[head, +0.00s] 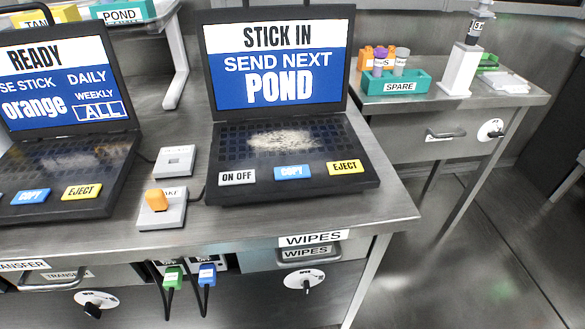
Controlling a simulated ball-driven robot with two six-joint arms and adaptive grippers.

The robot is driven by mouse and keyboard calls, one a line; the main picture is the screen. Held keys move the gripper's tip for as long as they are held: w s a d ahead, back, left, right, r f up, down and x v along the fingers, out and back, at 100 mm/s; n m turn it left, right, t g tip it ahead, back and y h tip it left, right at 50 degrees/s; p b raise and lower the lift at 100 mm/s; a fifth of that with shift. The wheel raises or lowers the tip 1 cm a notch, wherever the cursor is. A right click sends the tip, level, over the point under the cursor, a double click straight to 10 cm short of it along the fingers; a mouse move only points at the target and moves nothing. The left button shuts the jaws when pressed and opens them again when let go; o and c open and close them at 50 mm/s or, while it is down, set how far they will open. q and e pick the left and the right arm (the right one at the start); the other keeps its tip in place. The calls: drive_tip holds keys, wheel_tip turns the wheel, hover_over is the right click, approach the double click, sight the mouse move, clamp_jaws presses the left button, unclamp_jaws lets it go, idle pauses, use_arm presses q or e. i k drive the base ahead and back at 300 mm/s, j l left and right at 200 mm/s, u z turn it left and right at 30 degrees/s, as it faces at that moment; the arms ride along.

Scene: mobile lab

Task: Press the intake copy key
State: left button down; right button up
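The right laptop (278,65) is open and its screen reads STICK IN, SEND NEXT POND. Along its front edge are a white ON OFF key (237,178), a blue COPY key (292,172) and a yellow EJECT key (345,167). A grey box (160,217), its partly hidden label ending in AKE, holds an upright orange stick (156,200); a cable runs from it toward the right laptop. The left laptop (62,80) reads READY and has its own blue COPY key (31,196) and yellow EJECT key (82,191). Neither of my grippers is in view.
A second grey box (175,160) sits behind the first. Green (173,277) and blue (207,274) plugs hang below the bench front, near the WIPES drawer (307,257). A teal SPARE tray (396,84) stands on the right bench. Open floor lies at right.

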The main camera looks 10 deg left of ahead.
sight(295, 172)
drive_tip(key=i+l+u, duration=0.1)
drive_tip(key=l+u, duration=0.15)
drive_tip(key=u, duration=0.2)
drive_tip(key=l+u, duration=0.25)
drive_tip(key=u, duration=0.15)
drive_tip(key=i+l+u, duration=0.15)
drive_tip(key=l, duration=0.9)
drive_tip(key=l+u, duration=0.2)
drive_tip(key=l, duration=0.8)
